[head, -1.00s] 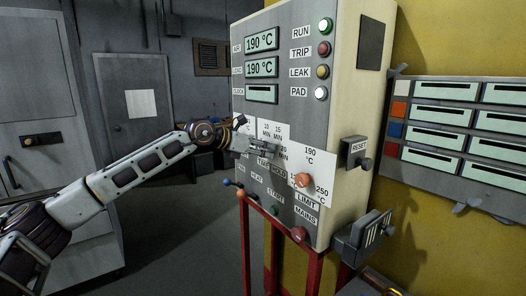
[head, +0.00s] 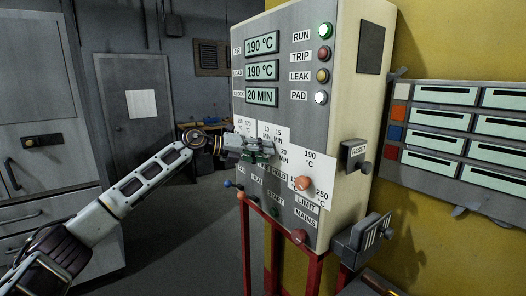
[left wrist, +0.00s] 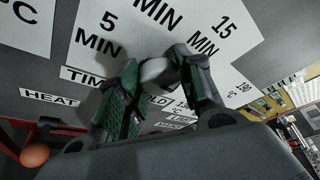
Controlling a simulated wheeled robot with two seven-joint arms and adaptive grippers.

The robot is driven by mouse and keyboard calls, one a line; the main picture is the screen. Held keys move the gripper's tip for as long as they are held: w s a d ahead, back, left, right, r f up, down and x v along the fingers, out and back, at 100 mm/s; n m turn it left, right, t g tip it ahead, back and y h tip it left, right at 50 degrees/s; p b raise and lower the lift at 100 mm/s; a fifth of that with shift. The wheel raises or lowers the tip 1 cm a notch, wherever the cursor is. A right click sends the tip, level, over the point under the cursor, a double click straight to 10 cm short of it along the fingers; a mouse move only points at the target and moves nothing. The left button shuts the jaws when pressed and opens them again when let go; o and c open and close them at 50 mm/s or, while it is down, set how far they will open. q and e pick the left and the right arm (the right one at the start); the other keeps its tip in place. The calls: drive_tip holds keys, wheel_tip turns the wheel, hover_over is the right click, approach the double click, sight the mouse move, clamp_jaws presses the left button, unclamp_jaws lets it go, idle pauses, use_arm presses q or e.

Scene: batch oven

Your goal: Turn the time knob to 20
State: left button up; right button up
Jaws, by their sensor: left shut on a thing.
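The time knob (left wrist: 158,74) shows in the left wrist view as a rounded grey piece between the green-padded fingers of my left gripper (left wrist: 160,92). The gripper is shut on it. In the head view the left gripper (head: 264,152) is at the panel's time dial and hides most of the knob. The dial plate (left wrist: 130,22) carries 5, 10, 15 and 20 MIN marks; the knob's pointer is hard to make out. The clock display (head: 262,96) reads 20 MIN. My right gripper is not in view.
The orange limit knob (head: 303,184) sits right of the time dial. A reset box (head: 355,156) juts from the panel's side. Floor to the left is open.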

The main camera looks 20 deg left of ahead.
use_arm(q)
drive_tip(key=shift+n, duration=0.5)
drive_tip(key=shift+h, duration=0.3)
drive_tip(key=o, duration=1)
drive_tip(key=shift+o, duration=0.2)
drive_tip(key=shift+a, duration=0.1)
drive_tip(key=v, duration=1.2)
